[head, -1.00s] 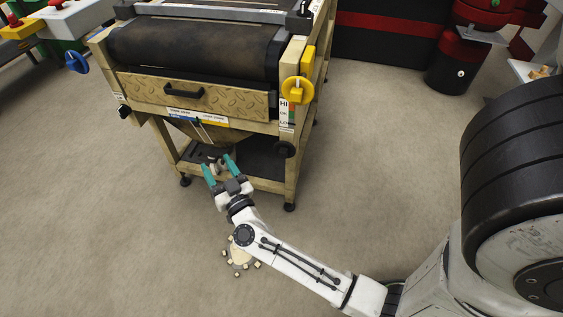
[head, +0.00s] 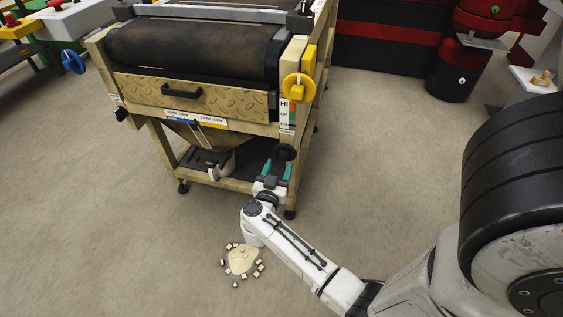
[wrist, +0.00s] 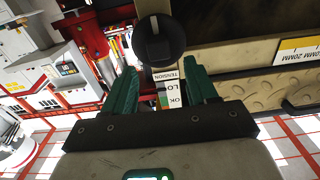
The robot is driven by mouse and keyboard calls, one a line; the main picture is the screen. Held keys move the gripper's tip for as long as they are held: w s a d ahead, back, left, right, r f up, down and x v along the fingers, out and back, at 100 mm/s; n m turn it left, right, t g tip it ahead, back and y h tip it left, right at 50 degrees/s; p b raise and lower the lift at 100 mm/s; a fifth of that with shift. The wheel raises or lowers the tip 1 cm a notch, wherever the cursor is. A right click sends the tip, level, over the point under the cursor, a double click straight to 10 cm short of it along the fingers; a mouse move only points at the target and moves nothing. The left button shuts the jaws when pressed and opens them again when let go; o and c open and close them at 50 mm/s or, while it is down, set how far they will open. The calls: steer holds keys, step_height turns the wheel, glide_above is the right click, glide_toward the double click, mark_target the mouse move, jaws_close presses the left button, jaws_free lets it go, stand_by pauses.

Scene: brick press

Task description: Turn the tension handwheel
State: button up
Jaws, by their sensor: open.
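A yellow handwheel (head: 298,88) is higher on the same post. The front drawer (head: 185,93) has a black handle. A lower shelf (head: 226,176) lies behind my gripper. A beige pile with scattered cubes (head: 242,262) is on the floor. Floor to the left is clear.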

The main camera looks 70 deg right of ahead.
mark_target(283, 156)
steer(key=shift+w+d+b, duration=0.15)
steer(key=shift+d+b, duration=0.2)
steer(key=shift+d, duration=1.7)
steer(key=c, duration=1.1)
steer(key=shift+o, duration=0.2)
steer(key=shift+r+p, duration=0.1)
steer(key=shift+p, duration=0.25)
